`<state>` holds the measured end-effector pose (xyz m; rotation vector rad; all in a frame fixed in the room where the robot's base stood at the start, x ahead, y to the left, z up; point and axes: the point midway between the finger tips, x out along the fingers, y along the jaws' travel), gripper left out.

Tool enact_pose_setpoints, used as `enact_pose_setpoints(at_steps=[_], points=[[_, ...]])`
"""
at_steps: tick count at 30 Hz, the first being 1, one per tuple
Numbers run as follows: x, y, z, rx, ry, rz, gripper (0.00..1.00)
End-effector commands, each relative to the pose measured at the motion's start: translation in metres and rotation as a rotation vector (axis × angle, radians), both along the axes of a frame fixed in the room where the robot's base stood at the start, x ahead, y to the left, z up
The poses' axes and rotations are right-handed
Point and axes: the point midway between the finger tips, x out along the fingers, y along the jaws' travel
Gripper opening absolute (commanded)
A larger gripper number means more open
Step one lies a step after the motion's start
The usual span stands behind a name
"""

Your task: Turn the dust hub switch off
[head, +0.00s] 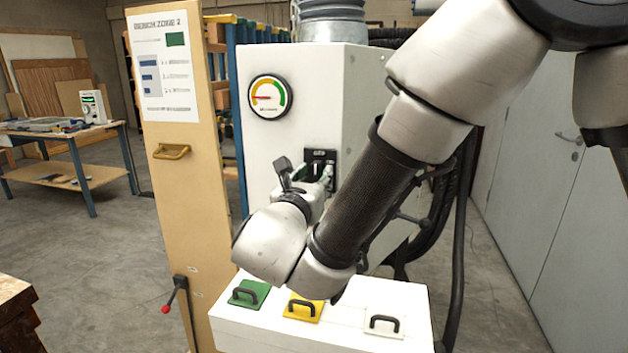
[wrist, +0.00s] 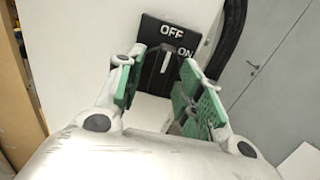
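The dust hub switch is a black plate (head: 320,155) on the front of the white cabinet (head: 337,88), partly hidden by my gripper. In the wrist view the plate (wrist: 187,38) carries the white words OFF and ON. A slim dark lever (wrist: 166,57) stands out from it, and its exact position is hard to read. My gripper (wrist: 160,72) is open, its green-padded fingers apart on either side of the lever in the picture. I cannot tell whether either finger touches it. In the head view my gripper (head: 308,178) is at the plate's lower edge.
A round gauge (head: 269,97) is above left of the switch. A white box (head: 340,334) below bears green, yellow and white handled lids. A wooden panel (head: 178,230) stands at left, with dark hoses (head: 458,240) at right. Open floor lies further left.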

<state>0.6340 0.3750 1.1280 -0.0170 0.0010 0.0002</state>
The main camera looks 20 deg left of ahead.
Motion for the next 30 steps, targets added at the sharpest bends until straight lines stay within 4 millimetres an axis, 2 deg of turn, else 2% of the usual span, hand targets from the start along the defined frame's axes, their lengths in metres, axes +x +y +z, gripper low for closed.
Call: enact_pose_setpoints(at_steps=[7,11,21,25,30], points=[[-0.001,0.000,0.000,0.001,-0.001,0.000,0.38],[-0.012,0.001,0.001,0.002,-0.001,0.003,0.38],[-0.086,0.002,0.000,0.001,0.000,0.006,0.38],[-0.106,0.001,0.000,0.001,0.000,0.004,0.38],[-0.119,0.000,0.000,0.001,-0.001,0.001,0.38]])
